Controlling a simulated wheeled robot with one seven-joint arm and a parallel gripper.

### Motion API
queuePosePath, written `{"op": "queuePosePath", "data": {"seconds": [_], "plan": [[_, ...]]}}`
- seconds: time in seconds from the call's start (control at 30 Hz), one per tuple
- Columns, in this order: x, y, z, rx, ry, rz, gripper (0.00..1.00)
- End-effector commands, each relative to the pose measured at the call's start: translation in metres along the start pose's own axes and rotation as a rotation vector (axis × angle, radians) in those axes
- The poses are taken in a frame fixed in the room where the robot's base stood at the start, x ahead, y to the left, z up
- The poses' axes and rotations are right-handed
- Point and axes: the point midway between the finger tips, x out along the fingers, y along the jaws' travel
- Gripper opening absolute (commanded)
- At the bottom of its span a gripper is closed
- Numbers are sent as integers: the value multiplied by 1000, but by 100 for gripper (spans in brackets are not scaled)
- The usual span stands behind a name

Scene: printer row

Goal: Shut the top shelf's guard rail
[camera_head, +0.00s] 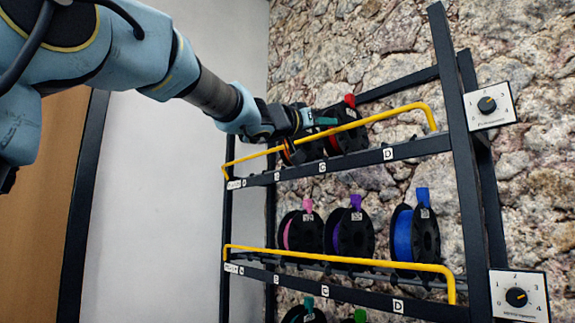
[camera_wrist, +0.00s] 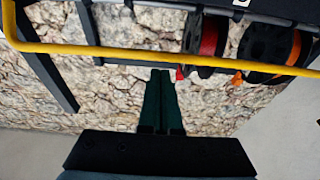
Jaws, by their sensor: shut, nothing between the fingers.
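The top shelf's guard rail (camera_head: 375,118) is a yellow bar with bent ends, standing above the shelf's front edge in the head view. In the wrist view the rail (camera_wrist: 120,52) crosses the upper part of the picture. I cannot tell its exact angle. My gripper (camera_head: 305,118) is at the top shelf, close to the rail's middle, in front of the spools. In the wrist view its dark green fingers (camera_wrist: 164,72) are together and empty, with tips just below the rail in the picture; contact is not clear. My gripper partly hides spools behind it.
The top shelf (camera_head: 350,160) holds spools, including a red one (camera_wrist: 208,40) and an orange one (camera_wrist: 293,48). A lower shelf has its own yellow rail (camera_head: 340,259) and several spools. Dial panels (camera_head: 490,105) are on the rack's right post. A stone wall (camera_head: 390,40) stands behind.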

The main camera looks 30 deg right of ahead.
Motion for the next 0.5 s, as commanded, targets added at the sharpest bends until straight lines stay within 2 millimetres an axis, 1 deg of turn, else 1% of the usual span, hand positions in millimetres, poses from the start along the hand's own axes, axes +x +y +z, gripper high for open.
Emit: {"op": "queuePosePath", "data": {"seconds": [0.5], "plan": [[18, 0, 1, 0, -1, 0, 0]]}}
